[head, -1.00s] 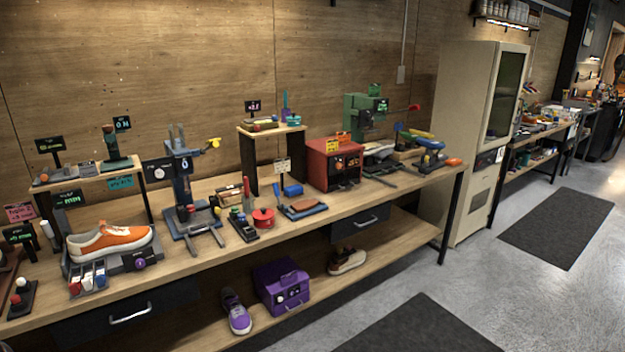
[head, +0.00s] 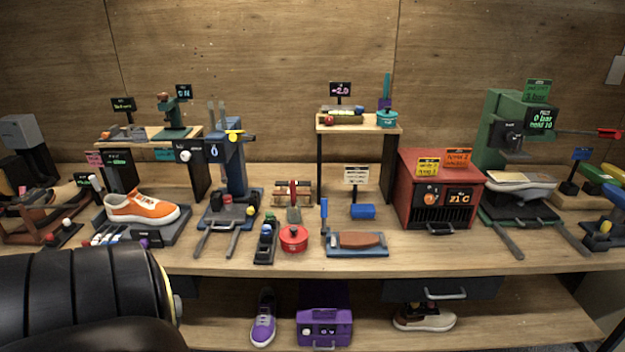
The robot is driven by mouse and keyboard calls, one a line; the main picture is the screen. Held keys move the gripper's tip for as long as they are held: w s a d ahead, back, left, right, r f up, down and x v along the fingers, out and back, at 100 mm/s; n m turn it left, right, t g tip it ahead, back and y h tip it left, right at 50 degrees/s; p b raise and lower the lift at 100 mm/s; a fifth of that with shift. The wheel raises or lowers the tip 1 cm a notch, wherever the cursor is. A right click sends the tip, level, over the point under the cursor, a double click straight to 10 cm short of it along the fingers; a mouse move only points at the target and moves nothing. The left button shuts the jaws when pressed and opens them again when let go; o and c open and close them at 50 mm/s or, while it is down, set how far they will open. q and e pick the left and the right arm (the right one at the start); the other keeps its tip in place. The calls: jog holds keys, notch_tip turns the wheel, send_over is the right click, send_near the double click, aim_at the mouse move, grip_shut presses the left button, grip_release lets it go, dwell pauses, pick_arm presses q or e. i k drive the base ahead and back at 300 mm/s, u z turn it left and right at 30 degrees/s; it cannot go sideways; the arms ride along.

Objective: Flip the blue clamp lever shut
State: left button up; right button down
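A small upright blue lever (head: 324,215) stands at the left end of a low blue-grey fixture (head: 342,251) near the front of the bench, in the middle of the head view. It looks like the blue clamp lever and points up, not lying flat. A brown flat piece (head: 361,239) lies on the fixture. A blue block (head: 362,212) sits just behind it. A thick black link of my arm fills the lower left corner. Neither of my grippers is in view.
A round red tin (head: 294,238) and a dark rack with colored knobs (head: 266,243) stand left of the fixture. A red heater box (head: 441,190) stands to the right. A shelf stand (head: 359,125) rises behind. The bench's front strip (head: 400,264) is clear.

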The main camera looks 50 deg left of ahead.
aim_at(323, 201)
jog(key=u, duration=1.15)
jog(key=i, duration=1.05)
jog(key=u, duration=1.15)
